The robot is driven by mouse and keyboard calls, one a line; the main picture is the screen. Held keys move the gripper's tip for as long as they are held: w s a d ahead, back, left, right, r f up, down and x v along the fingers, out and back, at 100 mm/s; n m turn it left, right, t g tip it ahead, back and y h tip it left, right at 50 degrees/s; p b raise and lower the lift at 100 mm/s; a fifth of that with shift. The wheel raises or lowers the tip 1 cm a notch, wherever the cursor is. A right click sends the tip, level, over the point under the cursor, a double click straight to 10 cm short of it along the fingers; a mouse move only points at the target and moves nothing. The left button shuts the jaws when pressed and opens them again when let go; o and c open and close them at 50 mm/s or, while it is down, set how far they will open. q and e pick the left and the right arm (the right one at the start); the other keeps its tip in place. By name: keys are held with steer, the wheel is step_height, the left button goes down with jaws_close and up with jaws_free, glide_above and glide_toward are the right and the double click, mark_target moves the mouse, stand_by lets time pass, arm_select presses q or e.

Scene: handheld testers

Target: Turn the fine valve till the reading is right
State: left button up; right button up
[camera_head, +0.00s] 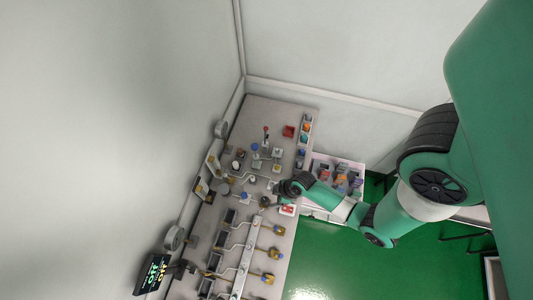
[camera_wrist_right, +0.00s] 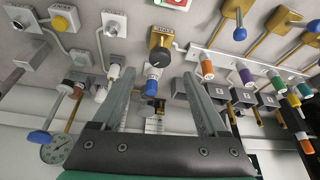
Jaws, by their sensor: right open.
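My right gripper (camera_head: 282,188) is low over the bench, near the row of fittings. In the right wrist view its two fingers (camera_wrist_right: 160,78) are spread wide and empty. Between and beyond them is a black and brass knob (camera_wrist_right: 160,46) with a white pointer mark. A blue-capped fitting (camera_wrist_right: 152,75) shows below it, also between the fingers. Neither is visibly touched. My left gripper is out of view.
Brass valves (camera_head: 274,253) and pipes crowd the bench (camera_head: 270,112). Coloured handles (camera_wrist_right: 247,76) stand to the right in the wrist view. A round gauge (camera_wrist_right: 56,150) is at lower left. A tray of coloured items (camera_head: 340,180) stands beside the bench; green floor lies open.

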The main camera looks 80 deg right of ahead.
mark_target(265, 200)
steer(key=b+x, duration=0.1)
steer(key=x, duration=0.5)
steer(key=shift+w+f, duration=0.15)
steer(key=shift+w, duration=0.05)
steer(key=shift+c, duration=0.3)
jaws_close()
